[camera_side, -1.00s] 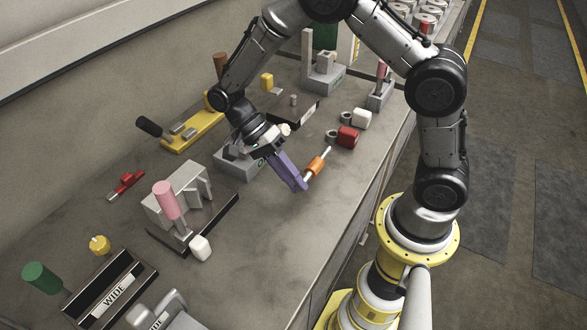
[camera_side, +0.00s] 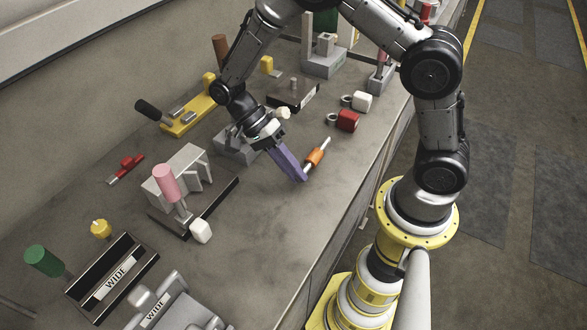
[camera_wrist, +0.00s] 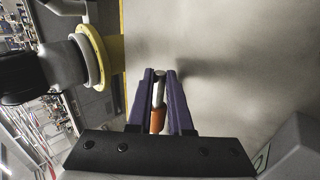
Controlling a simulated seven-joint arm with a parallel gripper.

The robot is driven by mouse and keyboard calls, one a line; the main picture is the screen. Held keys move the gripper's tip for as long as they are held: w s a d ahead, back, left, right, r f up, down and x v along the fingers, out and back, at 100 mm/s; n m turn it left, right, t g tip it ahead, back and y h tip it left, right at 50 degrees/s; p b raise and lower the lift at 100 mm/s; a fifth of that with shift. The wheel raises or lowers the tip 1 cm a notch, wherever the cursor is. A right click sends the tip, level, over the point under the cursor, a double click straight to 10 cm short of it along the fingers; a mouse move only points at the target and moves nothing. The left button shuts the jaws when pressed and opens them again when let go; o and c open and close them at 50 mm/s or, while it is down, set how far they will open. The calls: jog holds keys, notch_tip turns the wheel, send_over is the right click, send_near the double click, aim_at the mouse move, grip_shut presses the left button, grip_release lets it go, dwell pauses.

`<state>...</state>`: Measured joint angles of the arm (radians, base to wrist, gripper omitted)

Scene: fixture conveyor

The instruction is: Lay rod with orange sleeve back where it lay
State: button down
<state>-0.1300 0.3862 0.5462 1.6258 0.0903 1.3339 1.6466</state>
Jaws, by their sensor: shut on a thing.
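The rod with orange sleeve (camera_side: 314,157) is a thin pale rod with an orange collar. My gripper (camera_side: 304,176) has purple fingers and is shut on the rod. In the side view the rod slants up to the right beside the fingertips, over bare bench. In the wrist view the orange sleeve (camera_wrist: 157,121) and the pale rod lie between the two fingers (camera_wrist: 160,90). I cannot tell whether the rod touches the bench.
A grey fixture with a pink handle (camera_side: 166,183) and a white knob (camera_side: 201,231) stand left. The grey bench (camera_side: 262,262) is clear in front.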

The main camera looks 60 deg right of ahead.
jog(key=shift+f, duration=0.4)
jog(key=c, duration=0.8)
grip_release()
jog(key=shift+o, duration=0.2)
